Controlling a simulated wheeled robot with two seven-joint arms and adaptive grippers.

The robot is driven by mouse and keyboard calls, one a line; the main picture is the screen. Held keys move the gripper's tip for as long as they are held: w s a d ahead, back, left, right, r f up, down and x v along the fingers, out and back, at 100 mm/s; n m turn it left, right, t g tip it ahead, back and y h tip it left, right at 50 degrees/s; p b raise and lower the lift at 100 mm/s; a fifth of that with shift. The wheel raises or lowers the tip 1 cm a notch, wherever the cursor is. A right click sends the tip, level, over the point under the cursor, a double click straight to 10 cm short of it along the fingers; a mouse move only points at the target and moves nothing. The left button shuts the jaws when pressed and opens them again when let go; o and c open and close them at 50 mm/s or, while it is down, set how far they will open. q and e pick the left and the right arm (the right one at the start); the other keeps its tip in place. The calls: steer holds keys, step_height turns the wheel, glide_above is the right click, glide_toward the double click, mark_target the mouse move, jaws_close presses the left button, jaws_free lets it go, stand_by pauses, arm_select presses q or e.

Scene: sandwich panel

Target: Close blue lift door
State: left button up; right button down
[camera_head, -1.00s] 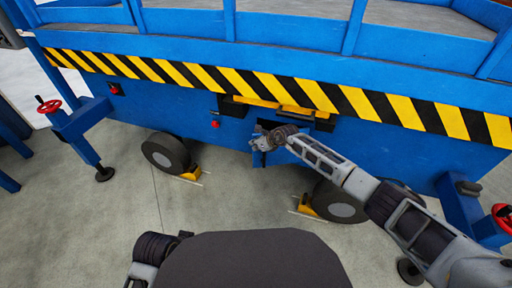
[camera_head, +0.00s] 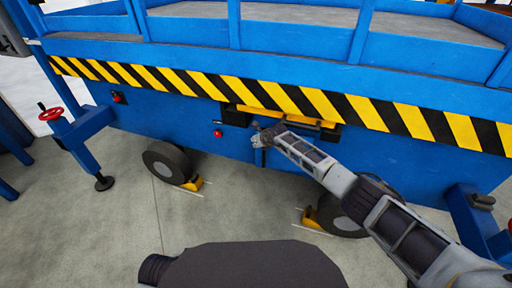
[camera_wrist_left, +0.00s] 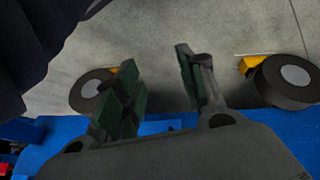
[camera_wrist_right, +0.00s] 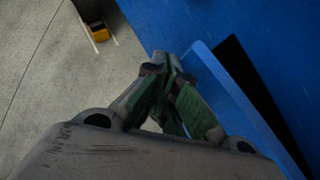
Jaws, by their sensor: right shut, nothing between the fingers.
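The blue lift door (camera_wrist_right: 232,108) is a flat panel at the right of the right wrist view. It stands partly open, with a dark gap (camera_wrist_right: 247,82) between it and the blue lift side. In the head view it is mostly hidden by my right gripper (camera_head: 262,137). The right gripper is shut and empty, close beside the door's outer face; the right wrist view shows its fingertips (camera_wrist_right: 162,66) near the door's edge. Whether they touch it, I cannot tell. My left gripper (camera_wrist_left: 152,68) is open and empty in the left wrist view, away from the door.
The blue lift (camera_head: 180,110) spans the view, with a yellow-black striped band (camera_head: 360,112). Wheels (camera_head: 167,160) and yellow chocks (camera_head: 193,184) stand below. A red-handled outrigger (camera_head: 50,113) is at left. The grey floor in front is clear.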

arm_select(q)
steer(key=shift+s+d+f, duration=0.15)
steer(key=shift+f, duration=0.7)
arm_select(e)
steer(key=shift+w+d+m, duration=0.1)
steer(key=shift+w+m, duration=0.2)
steer(key=shift+w, duration=0.3)
arm_select(q)
steer(key=shift+r, duration=0.2)
